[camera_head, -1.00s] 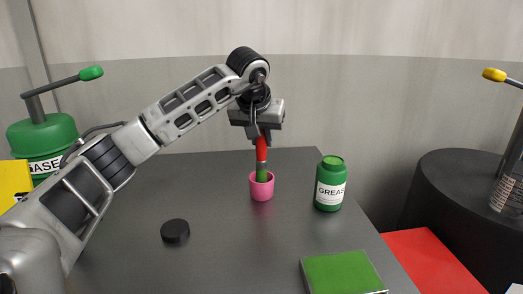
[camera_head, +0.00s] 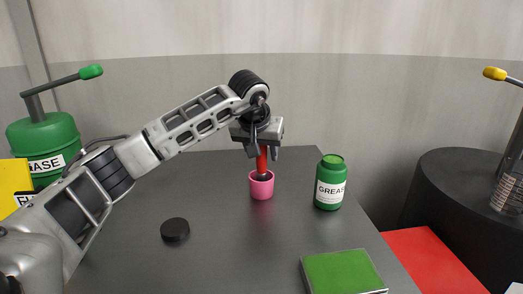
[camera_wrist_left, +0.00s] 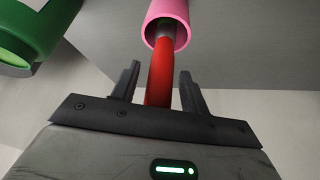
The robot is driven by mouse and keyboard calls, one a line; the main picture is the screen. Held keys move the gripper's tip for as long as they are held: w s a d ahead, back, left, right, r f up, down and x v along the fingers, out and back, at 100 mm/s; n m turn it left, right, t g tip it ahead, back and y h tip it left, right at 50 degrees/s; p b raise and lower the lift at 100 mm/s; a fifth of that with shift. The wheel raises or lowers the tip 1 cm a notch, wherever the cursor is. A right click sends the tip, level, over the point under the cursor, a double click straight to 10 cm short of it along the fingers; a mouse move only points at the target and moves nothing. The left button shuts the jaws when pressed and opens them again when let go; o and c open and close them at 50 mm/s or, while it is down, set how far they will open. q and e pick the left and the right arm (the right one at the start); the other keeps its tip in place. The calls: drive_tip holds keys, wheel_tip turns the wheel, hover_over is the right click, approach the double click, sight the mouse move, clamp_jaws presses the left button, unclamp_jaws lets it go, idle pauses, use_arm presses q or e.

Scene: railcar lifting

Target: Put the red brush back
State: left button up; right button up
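The red brush (camera_head: 262,160) stands with its lower end inside the pink cup (camera_head: 262,188) and its red handle sticking up. In the left wrist view, the red handle (camera_wrist_left: 160,80) runs into the mouth of the pink cup (camera_wrist_left: 168,14). My left gripper (camera_head: 262,154) is above the cup, around the handle's top. Its fingers are apart, with a gap on each side of the handle in the wrist view (camera_wrist_left: 158,88). The brush's lower end is hidden in the cup. My right gripper is not in view.
A green grease jar (camera_head: 330,183) stands right of the cup. A black lid (camera_head: 175,230) and a green pad (camera_head: 343,272) lie nearer on the dark table (camera_head: 225,245). A large green can (camera_head: 45,140) is at left. A black round stand (camera_head: 455,185) is at right.

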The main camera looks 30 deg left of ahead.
use_arm(q)
drive_tip(key=shift+s+r, duration=0.1)
drive_tip(key=shift+r, duration=0.4)
drive_tip(key=v, duration=1.1)
drive_tip(key=shift+s, duration=0.2)
